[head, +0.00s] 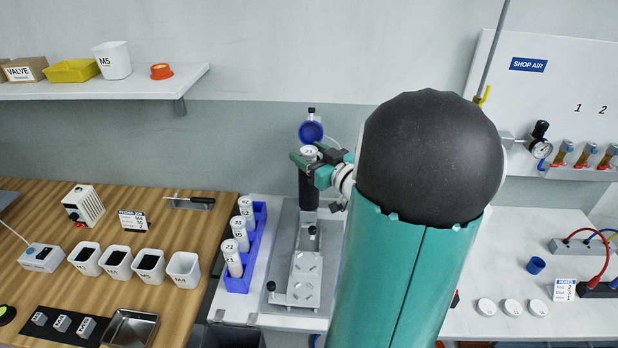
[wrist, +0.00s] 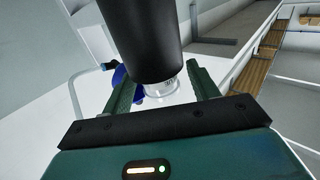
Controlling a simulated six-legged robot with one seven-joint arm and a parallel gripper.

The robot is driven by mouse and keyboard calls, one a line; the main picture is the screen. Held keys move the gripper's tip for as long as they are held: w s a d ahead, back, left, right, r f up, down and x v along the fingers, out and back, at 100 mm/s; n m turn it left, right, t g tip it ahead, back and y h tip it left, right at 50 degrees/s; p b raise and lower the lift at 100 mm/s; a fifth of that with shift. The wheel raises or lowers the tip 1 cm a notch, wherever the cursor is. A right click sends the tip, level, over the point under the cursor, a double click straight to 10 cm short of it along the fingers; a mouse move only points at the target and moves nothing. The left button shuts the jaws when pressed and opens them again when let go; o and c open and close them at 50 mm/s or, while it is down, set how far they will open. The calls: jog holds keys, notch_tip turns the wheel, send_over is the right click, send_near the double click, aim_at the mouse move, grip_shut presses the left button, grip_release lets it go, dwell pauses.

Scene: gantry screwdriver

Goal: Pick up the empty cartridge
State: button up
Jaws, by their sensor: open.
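A white-topped cartridge (head: 309,152) with a dark number on its end sits in the top of an upright black cylinder (head: 308,192) on the grey fixture. Whether it is empty cannot be told. My gripper (head: 314,160) is open, its green fingers at the cartridge's height beside the top of the cylinder. In the wrist view the clear end of the cartridge (wrist: 168,90) projects from the black cylinder (wrist: 143,38) between the two open fingers, with gaps showing. Most of the cartridge is hidden inside the cylinder.
A round blue lid (head: 311,131) stands open just above the cartridge. A blue rack (head: 260,222) with three numbered white cartridges (head: 240,232) stands left of the fixture (head: 305,280). White bins (head: 150,265) are on the wooden bench. My arm covers much of the right side.

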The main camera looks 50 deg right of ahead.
jog(key=shift+w, duration=0.3)
grip_shut()
